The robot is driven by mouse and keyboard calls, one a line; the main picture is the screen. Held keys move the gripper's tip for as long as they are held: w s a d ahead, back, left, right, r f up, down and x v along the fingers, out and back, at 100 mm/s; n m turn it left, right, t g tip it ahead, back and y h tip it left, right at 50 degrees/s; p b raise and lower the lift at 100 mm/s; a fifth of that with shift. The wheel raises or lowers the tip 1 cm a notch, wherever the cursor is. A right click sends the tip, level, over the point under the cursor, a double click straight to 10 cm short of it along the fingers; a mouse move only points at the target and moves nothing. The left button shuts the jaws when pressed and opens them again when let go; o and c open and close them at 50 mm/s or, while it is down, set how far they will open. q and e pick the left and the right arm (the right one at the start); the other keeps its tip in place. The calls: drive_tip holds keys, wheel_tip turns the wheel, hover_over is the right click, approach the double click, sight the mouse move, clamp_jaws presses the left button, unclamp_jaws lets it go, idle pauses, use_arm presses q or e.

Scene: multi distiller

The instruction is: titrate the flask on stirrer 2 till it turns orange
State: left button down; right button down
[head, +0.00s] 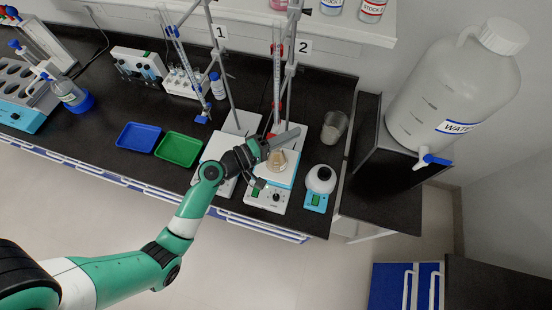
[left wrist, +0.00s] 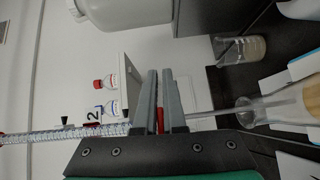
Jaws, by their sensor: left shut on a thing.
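The flask (head: 278,161) stands on stirrer 2 (head: 266,196), under the stand with the "2" label (head: 303,46). Its liquid looks pale tan to amber; it also shows at the right of the left wrist view (left wrist: 312,96). Burette 2 (head: 277,75) hangs above, its tip pointing into the flask's neck in the left wrist view. My left gripper (head: 292,135) is at the burette's lower part, its fingers shut on the red stopcock (left wrist: 160,117), mostly hidden between them. My right gripper is in neither view.
A beaker (head: 334,127) and a small device with a white round vessel (head: 320,180) stand right of stirrer 2. Stirrer 1 is on the left, with blue (head: 138,137) and green (head: 180,149) trays beyond. A big water jug (head: 455,90) stands at the right.

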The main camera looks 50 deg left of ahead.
use_arm(q)
drive_tip(key=shift+w+r, duration=0.1)
drive_tip(key=shift+r, duration=0.1)
drive_tip(key=shift+r+b, duration=0.2)
drive_tip(key=shift+b, duration=0.35)
drive_tip(key=c, duration=0.9)
unclamp_jaws()
drive_tip(key=shift+w+f, duration=0.1)
drive_tip(key=shift+f+n, duration=0.1)
drive_tip(key=shift+n, duration=0.2)
